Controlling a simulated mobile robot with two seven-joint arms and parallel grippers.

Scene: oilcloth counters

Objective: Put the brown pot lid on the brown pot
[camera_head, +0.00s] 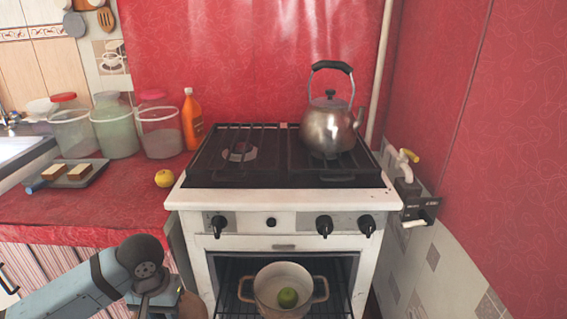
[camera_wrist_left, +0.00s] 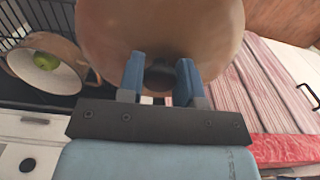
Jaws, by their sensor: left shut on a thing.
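The brown pot (camera_head: 266,292) stands uncovered on the rack in the open oven, with a green apple (camera_head: 288,297) inside. The pot also shows at the left of the left wrist view (camera_wrist_left: 78,58). My left gripper (camera_wrist_left: 159,80) is shut on the brown pot lid (camera_wrist_left: 160,30), with its fingers on either side of the dark knob. In the head view the lid (camera_head: 194,306) is a brown edge at the bottom, left of the pot and apart from it, mostly hidden by my left arm. My right gripper is not in view.
The stove (camera_head: 284,199) carries a metal kettle (camera_head: 328,130) at back right. Left of it, the red counter (camera_head: 110,215) holds a yellow fruit (camera_head: 164,178), an orange bottle (camera_head: 191,120), buckets and a tray (camera_head: 92,177).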

